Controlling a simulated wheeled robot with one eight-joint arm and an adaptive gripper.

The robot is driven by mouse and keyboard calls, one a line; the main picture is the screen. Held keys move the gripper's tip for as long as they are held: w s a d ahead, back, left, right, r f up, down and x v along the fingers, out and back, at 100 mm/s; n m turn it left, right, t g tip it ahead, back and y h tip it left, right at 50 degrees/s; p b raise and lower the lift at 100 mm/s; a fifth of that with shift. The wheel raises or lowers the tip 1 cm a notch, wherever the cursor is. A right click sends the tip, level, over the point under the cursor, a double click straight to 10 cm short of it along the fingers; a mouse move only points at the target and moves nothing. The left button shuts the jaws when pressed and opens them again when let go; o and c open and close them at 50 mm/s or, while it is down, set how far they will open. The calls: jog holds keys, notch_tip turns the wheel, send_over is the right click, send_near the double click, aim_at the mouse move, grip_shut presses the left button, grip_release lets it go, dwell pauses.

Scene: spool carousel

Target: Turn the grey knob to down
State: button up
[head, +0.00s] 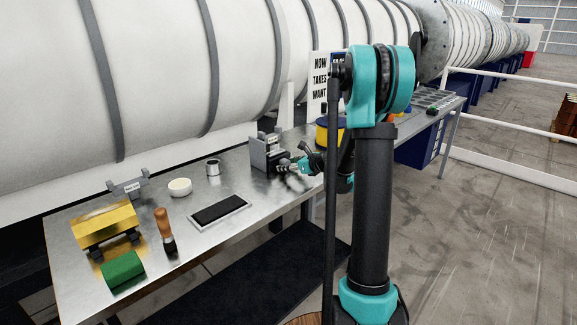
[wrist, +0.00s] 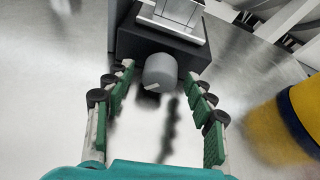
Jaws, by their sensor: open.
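The grey knob (wrist: 160,72) sticks out from the front of a dark box (wrist: 160,45) in the wrist view. A pale pointer mark shows on the lower left of its face. My gripper (wrist: 160,85) is open, with its green-padded fingers on either side of the knob and a gap on each side. In the head view my gripper (head: 288,165) is close to the front of the grey and black box (head: 268,152) on the metal bench. The knob is hard to make out in the head view behind the fingers.
On the metal bench (head: 235,228) stand a black pad (head: 219,211), a white roll (head: 180,187), a small metal cup (head: 213,167), a wooden-handled tool (head: 165,228) and a green block (head: 122,271). A yellow and blue spool (wrist: 295,115) stands right of my gripper.

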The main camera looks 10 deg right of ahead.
jog(key=shift+s+d, duration=0.1)
jog(key=v, duration=1.1)
jog(key=shift+s+d+r, duration=0.15)
jog(key=shift+s+d, duration=0.1)
jog(key=shift+s, duration=0.05)
jog(key=s+d+r+m+y, duration=0.2)
jog(key=s+d, duration=0.1)
jog(key=d, duration=0.1)
jog(key=shift+g, duration=0.4)
jog(key=x, duration=1.7)
jog(key=shift+w+d+f, duration=0.25)
jog(key=shift+d+f, duration=0.1)
